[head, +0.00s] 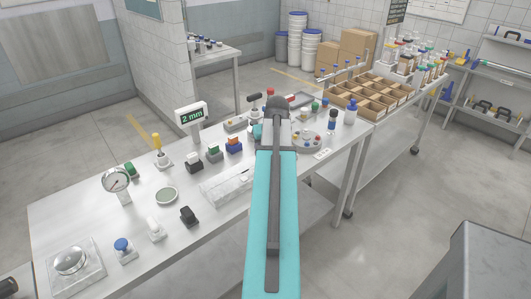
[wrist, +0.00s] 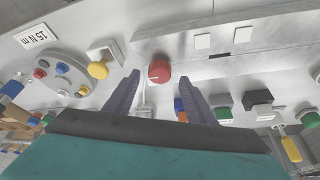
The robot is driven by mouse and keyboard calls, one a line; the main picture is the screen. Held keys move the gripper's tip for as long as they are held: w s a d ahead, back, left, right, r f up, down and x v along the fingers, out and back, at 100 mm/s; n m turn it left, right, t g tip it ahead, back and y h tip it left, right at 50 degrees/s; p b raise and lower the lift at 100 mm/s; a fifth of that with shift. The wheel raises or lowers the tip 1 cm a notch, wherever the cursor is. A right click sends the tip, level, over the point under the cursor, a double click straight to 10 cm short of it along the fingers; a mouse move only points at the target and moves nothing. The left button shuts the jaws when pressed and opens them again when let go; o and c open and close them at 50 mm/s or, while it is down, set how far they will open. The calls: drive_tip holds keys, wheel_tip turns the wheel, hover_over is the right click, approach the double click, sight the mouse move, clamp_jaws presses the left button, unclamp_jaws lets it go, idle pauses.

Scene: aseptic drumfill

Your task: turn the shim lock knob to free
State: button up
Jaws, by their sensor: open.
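A red round knob (wrist: 159,71) sits on a pale metal plate in the wrist view, ahead of and between my fingertips. It is probably the shim lock knob, but no readable label confirms this. A red knob top also shows just beyond my arm in the head view (head: 270,92). My gripper (wrist: 157,85) is open, with its two dark fingers spread and nothing visible between them. I cannot tell whether either finger touches the knob. In the head view my arm hides most of the gripper and the bench under it.
A grey turntable (wrist: 62,75) with coloured knobs and a yellow knob (wrist: 98,70) stand left of the fingers in the wrist view. Green (wrist: 224,113) and black blocks stand right. The bench also holds a "2 mm" display (head: 192,114) and a dial gauge (head: 116,180).

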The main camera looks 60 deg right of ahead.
drive_tip(key=b+v, duration=0.2)
drive_tip(key=v, duration=0.9)
drive_tip(key=shift+r, duration=0.35)
